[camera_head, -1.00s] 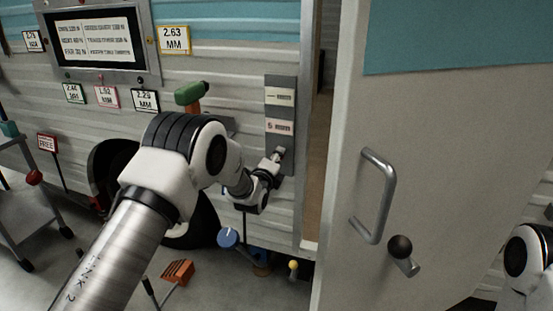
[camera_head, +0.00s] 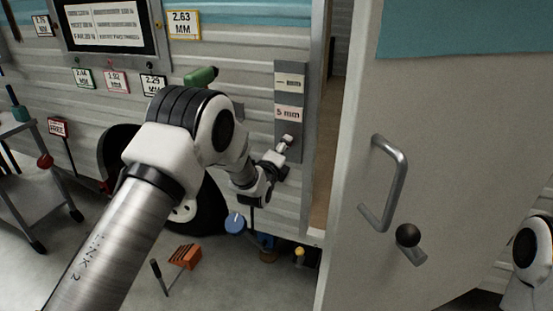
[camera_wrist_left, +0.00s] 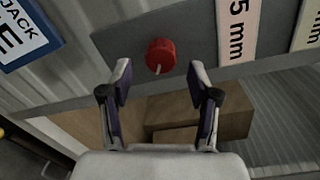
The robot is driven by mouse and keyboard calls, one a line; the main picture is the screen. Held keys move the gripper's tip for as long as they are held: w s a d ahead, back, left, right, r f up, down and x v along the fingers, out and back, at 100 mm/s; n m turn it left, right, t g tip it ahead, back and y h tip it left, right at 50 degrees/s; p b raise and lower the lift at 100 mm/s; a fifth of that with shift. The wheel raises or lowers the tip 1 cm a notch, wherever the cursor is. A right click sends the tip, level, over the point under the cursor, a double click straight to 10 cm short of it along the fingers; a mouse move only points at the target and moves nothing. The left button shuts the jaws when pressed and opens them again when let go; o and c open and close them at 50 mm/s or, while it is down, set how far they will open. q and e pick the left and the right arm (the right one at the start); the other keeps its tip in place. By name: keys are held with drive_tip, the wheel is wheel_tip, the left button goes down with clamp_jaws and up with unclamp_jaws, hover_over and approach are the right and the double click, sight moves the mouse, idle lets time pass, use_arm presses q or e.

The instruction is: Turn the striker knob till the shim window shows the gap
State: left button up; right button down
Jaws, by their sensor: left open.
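The red striker knob (camera_wrist_left: 161,55) sits on a grey plate in the left wrist view, with a pale mark at its lower edge. My left gripper (camera_wrist_left: 160,80) is open, its two fingertips to either side and just short of the knob, apart from it. In the head view my left gripper (camera_head: 283,152) is at the lower end of the grey plate (camera_head: 284,68), where the knob is mostly hidden. A pinkish window (camera_head: 289,113) above it reads "5 mm"; it also shows in the wrist view (camera_wrist_left: 237,30). A paler window (camera_head: 290,83) above has unreadable text. My right gripper is out of view.
The open camper door (camera_head: 450,150) with a metal handle (camera_head: 388,185) and dark ball knob (camera_head: 408,235) stands close on the right. A green handle (camera_head: 201,76), a screen (camera_head: 108,27) and tags, one reading "2.63 MM" (camera_head: 184,25), are on the wall.

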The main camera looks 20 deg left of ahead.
use_arm(q)
drive_tip(key=s, duration=0.9)
drive_tip(key=shift+s+r, duration=0.15)
drive_tip(key=shift+r, duration=0.05)
